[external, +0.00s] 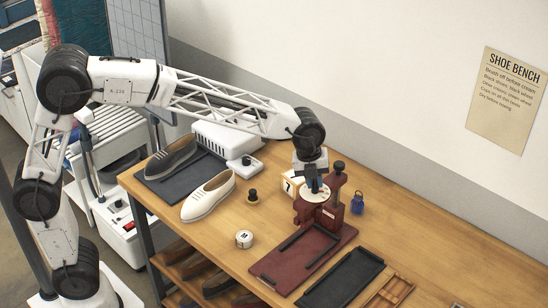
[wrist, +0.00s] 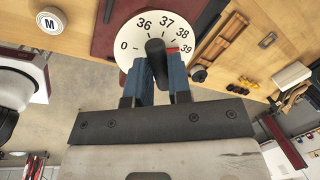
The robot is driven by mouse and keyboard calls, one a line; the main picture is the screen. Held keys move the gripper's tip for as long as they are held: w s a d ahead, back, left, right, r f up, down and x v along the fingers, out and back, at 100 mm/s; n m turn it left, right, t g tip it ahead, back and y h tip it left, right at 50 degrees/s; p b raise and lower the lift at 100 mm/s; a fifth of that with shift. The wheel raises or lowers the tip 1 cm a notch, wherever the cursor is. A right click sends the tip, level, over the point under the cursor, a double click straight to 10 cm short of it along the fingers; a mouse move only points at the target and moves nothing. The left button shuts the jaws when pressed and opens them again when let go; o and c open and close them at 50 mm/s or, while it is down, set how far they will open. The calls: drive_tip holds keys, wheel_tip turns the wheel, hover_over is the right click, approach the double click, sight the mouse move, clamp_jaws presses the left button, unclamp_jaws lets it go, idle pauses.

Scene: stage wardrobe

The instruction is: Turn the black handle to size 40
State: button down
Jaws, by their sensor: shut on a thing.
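The white size dial (wrist: 128,58) shows 36, 37, 38 and 39 in the wrist view, with a 0 at its left edge. A red mark lies on the dial just right of the handle, near 39. The black handle (wrist: 155,48) stands over the dial's middle. My gripper (wrist: 159,68) is shut on the handle, a blue finger on either side of it. In the external view, my gripper (external: 312,180) comes down from above onto the dial (external: 315,194) of the dark red device (external: 302,212).
A dark red tray (external: 270,270) and a black tray (external: 310,298) lie in front. A white shoe (external: 208,198) and a grey shoe (external: 170,160) are further left.

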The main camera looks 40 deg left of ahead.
drive_tip(key=m, duration=0.4)
drive_tip(key=shift+w+g, duration=0.1)
drive_tip(key=shift+g, duration=0.3)
drive_tip(key=m, duration=0.4)
drive_tip(key=shift+m+g, duration=0.3)
drive_tip(key=shift+g, duration=0.1)
drive_tip(key=c, duration=1.1)
unclamp_jaws()
drive_tip(key=shift+o, duration=0.2)
drive_tip(key=shift+r, duration=0.2)
wheel_tip(320, 180, up, 7)
drive_tip(key=a, duration=0.1)
drive_tip(key=shift+a+r, duration=0.15)
drive_tip(key=shift+a, duration=0.1)
drive_tip(key=shift+w, duration=0.1)
